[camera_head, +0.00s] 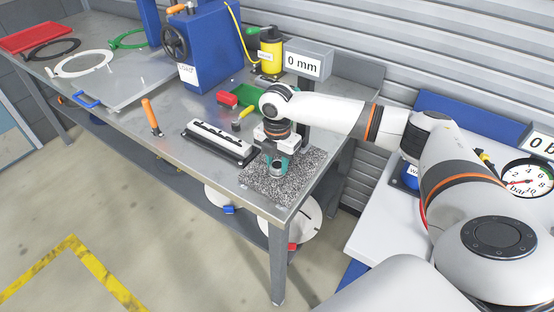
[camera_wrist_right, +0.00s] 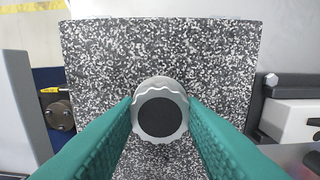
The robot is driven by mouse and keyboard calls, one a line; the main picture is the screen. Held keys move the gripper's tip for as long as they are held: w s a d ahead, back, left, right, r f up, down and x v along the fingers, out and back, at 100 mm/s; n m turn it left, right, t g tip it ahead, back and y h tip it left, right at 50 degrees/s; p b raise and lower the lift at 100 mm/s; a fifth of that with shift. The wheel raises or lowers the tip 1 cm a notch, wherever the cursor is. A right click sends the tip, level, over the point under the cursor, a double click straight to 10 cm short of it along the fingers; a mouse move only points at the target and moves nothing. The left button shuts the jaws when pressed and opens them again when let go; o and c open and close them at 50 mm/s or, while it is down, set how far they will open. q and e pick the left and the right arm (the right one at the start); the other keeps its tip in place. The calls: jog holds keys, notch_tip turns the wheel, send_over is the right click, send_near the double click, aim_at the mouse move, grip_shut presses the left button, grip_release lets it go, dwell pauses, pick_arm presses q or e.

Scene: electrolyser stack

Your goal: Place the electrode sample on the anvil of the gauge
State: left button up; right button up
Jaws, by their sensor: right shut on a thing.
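My right gripper (camera_head: 277,165) has teal fingers pointing down over the speckled granite plate of the gauge (camera_head: 258,188). In the right wrist view the gripper (camera_wrist_right: 160,112) is shut on the electrode sample (camera_wrist_right: 160,117), a round silver piece with a scalloped edge and a dark disc on top. A paler round edge, apparently the anvil (camera_wrist_right: 157,82), shows just behind the sample. I cannot tell whether the sample touches it. The gauge display (camera_head: 303,63) reads 0 mm; my arm hides part of its column. My left gripper is out of view.
A long black-and-white tray (camera_head: 218,143) lies left of the granite plate. An orange-handled tool (camera_head: 151,117) stands farther left. The blue press (camera_head: 208,45) is at the back.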

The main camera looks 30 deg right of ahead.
aim_at(277, 165)
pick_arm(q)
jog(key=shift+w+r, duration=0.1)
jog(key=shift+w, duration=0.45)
pick_arm(e)
jog(key=shift+f, duration=0.15)
jog(key=o, duration=1)
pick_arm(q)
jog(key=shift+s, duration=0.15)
pick_arm(e)
jog(key=shift+r, duration=0.45)
pick_arm(q)
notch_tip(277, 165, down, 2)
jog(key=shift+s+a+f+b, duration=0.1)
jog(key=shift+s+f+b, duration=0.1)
jog(key=shift+b, duration=0.95)
pick_arm(e)
notch_tip(277, 165, up, 11)
jog(key=shift+r, duration=0.15)
